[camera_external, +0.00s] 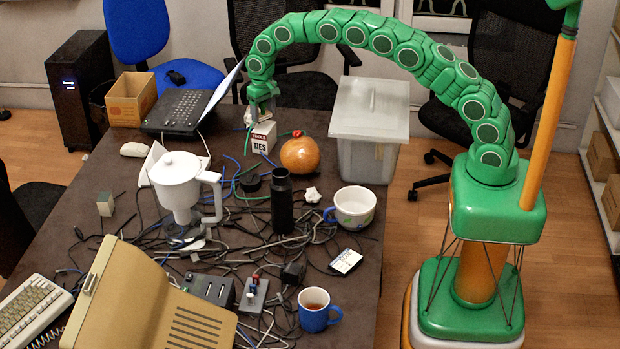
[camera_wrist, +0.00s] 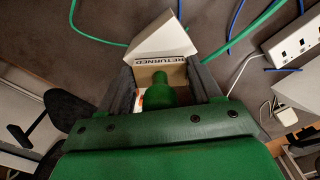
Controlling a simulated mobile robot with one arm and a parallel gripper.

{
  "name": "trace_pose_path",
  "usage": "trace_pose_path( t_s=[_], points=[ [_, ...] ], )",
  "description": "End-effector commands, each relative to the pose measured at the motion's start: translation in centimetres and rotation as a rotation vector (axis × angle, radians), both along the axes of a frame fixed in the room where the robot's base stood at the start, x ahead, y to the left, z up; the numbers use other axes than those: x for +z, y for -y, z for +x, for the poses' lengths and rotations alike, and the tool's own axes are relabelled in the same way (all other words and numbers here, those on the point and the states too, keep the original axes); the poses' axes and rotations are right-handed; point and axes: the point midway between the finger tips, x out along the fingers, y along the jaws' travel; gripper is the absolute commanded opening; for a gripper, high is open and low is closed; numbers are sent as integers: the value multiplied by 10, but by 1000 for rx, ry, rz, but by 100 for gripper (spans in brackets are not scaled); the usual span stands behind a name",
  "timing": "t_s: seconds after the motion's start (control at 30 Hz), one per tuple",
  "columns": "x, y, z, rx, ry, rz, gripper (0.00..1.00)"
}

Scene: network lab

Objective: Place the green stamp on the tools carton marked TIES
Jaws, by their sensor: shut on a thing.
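The small white carton marked TIES (camera_external: 264,138), with a dark red band, stands upright at the back of the table in the external view. My gripper (camera_external: 263,104) points down just behind and above it. In the wrist view, my gripper (camera_wrist: 165,88) has its dark fingers on either side of the green stamp (camera_wrist: 158,92), shut on its round green handle. A block lettered RETURNED is close beyond the handle. A pale box-like shape, apparently the carton (camera_wrist: 165,38), lies just past it. Whether stamp and carton touch is hidden. The stamp cannot be made out in the external view.
An orange round object (camera_external: 300,155) sits right of the carton, with a grey lidded bin (camera_external: 368,112) farther right. Cables run around the carton. A white power strip (camera_wrist: 292,42) lies right in the wrist view.

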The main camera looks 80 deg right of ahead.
Motion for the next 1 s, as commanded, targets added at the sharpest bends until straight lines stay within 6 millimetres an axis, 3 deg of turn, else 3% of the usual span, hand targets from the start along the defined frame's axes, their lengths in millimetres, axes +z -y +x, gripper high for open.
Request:
trace_pose_path(
  t_s=[0.2, 0.6, 0.63, 0.7, 0.8, 1.0],
  points=[
    [-27, 0, -1, 0, -1, -1, 33],
    [-32, 0, -1, 0, -1, 1, 33],
    [-32, 0, -1, 0, -1, 1, 65],
    [-32, 0, 0, 0, 0, 0, 76],
    [-32, 0, 0, 0, 0, 0, 90],
    [-32, 0, 0, 0, 0, 0, 90]
  ],
)
